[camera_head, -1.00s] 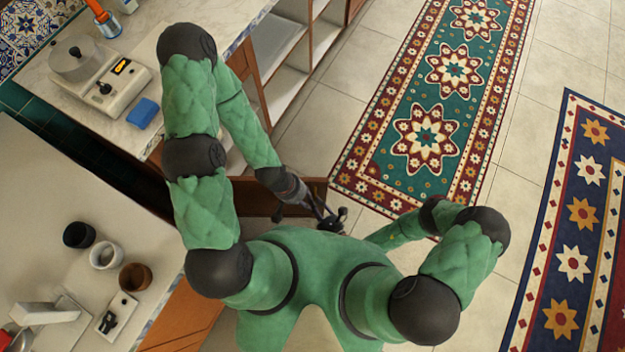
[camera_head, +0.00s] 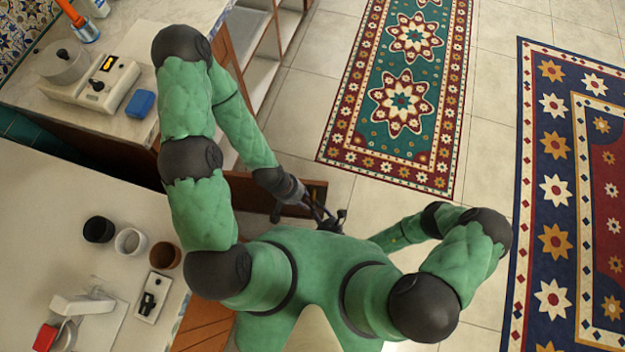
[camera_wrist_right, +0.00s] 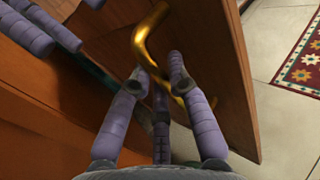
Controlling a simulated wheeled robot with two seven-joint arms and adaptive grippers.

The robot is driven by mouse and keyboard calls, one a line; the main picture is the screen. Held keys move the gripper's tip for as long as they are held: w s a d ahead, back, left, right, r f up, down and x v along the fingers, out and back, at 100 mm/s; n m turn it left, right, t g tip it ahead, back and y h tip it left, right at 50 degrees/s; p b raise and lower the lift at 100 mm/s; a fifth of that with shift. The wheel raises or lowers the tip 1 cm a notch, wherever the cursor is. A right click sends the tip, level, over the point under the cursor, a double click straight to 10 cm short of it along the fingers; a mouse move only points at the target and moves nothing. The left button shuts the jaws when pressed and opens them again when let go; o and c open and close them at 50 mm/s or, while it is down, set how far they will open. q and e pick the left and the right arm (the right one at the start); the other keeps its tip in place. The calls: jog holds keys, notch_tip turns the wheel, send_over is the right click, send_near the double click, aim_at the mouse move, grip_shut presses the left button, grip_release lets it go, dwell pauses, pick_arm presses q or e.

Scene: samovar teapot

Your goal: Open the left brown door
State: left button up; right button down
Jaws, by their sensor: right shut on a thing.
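The brown door (camera_head: 316,191) juts out from the cabinet and stands partly open beside my grippers. In the right wrist view it is a wooden panel (camera_wrist_right: 225,75) with a bent gold handle (camera_wrist_right: 150,35). My right gripper (camera_wrist_right: 161,75) is shut on the handle, its purple fingers around the lower part. In the head view my right gripper is mostly hidden behind my body and left hand. My left gripper (camera_head: 312,208) is close to the door with its fingers spread. Some of its fingers also show at the upper left of the right wrist view (camera_wrist_right: 40,25).
A white counter (camera_head: 50,200) with cups (camera_head: 130,241) lies at left. A marble counter (camera_head: 30,95) with a scale-like appliance (camera_head: 95,88) and blue sponge (camera_head: 140,103) stands behind it. Tiled floor with a green rug (camera_head: 400,100) and blue rug (camera_head: 550,190) is open at right.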

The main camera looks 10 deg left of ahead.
jog(key=c, duration=1.1)
grip_release()
jog(key=shift+c, duration=0.2)
jog(key=v, duration=1.2)
